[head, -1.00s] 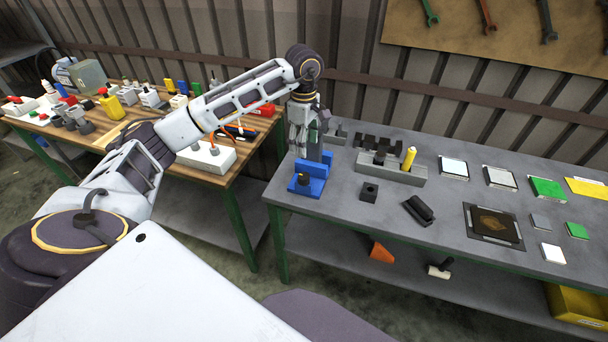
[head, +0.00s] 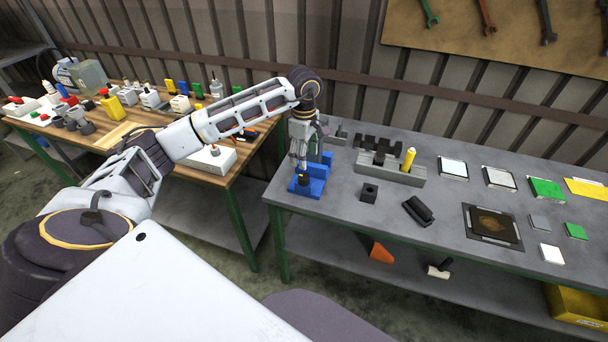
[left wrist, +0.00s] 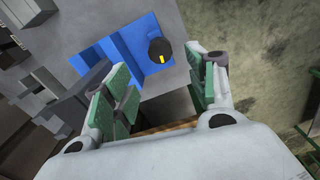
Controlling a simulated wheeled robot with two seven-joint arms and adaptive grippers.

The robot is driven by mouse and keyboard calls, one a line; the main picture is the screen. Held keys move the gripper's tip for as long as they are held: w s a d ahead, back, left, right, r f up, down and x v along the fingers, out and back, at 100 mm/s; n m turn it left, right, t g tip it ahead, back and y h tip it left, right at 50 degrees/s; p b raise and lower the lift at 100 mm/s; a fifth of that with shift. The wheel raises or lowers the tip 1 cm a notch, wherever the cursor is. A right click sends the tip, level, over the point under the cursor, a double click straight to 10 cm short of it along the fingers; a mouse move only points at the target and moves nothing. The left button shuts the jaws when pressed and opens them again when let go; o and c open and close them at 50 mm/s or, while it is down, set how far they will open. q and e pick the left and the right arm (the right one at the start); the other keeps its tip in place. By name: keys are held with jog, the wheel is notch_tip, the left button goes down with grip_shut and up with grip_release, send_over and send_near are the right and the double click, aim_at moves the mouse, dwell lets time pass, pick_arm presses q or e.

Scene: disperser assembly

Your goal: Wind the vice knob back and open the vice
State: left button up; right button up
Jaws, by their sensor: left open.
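The blue vice (head: 308,187) stands near the left front corner of the grey table, and its body also shows in the left wrist view (left wrist: 122,50). Its round dark knob (left wrist: 160,50) has a yellow mark and faces the wrist camera; in the head view the knob (head: 304,180) shows small at the vice's front. My left gripper (head: 303,165) is above the vice, close to the knob. In the left wrist view the green finger pads of my left gripper (left wrist: 165,88) are apart, with nothing between them. The gap between the vice jaws is partly hidden by my gripper. My right gripper is not in view.
A dark block (head: 369,193) sits right of the vice, and a grey holder (head: 400,174) with a yellow-topped part stands behind it. A black part (head: 418,211) lies further right. The table's front edge is close to the vice.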

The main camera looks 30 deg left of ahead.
aim_at(304, 176)
pick_arm(q)
jog(key=shift+f+p, duration=0.75)
jog(key=shift+f, duration=4)
jog(key=c, duration=1)
